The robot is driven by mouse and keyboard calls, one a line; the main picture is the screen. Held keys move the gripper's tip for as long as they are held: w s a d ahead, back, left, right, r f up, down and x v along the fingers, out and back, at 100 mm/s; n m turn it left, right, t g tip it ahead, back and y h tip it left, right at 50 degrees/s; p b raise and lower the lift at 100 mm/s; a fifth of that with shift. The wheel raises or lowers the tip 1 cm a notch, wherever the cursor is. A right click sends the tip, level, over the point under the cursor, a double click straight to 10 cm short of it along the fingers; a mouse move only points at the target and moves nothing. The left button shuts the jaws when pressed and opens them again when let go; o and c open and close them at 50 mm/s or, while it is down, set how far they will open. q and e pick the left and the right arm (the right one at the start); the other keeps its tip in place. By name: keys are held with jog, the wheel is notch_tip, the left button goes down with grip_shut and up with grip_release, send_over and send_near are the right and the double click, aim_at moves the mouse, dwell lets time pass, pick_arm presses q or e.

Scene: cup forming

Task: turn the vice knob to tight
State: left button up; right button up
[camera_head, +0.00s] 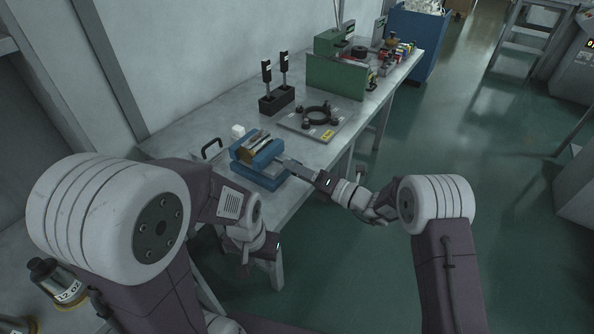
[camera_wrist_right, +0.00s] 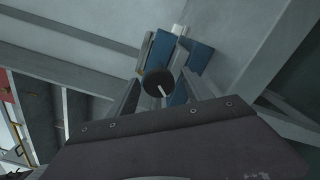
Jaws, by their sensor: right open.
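The blue vice (camera_head: 262,170) stands on the workbench, with a tan and dark piece between its jaws. In the right wrist view, the vice (camera_wrist_right: 200,58) is beyond my fingers. The vice knob (camera_wrist_right: 157,82), dark and round with a thin pale bar, appears between the two fingers. My right gripper (camera_head: 292,166) points at the vice's right side; in its wrist view the gripper (camera_wrist_right: 160,92) is open, a finger on either side of the knob. I cannot tell whether they touch it. My left gripper (camera_head: 267,250) hangs below the bench's front edge, its fingers unclear.
A plate with a black ring (camera_head: 318,117) lies behind the vice. A black block with two upright tools (camera_head: 277,98) is at the wall side. A black handle (camera_head: 211,148) and a white cube (camera_head: 238,131) are near the vice.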

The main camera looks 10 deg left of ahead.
jog(key=v, duration=0.9)
jog(key=shift+p, duration=0.4)
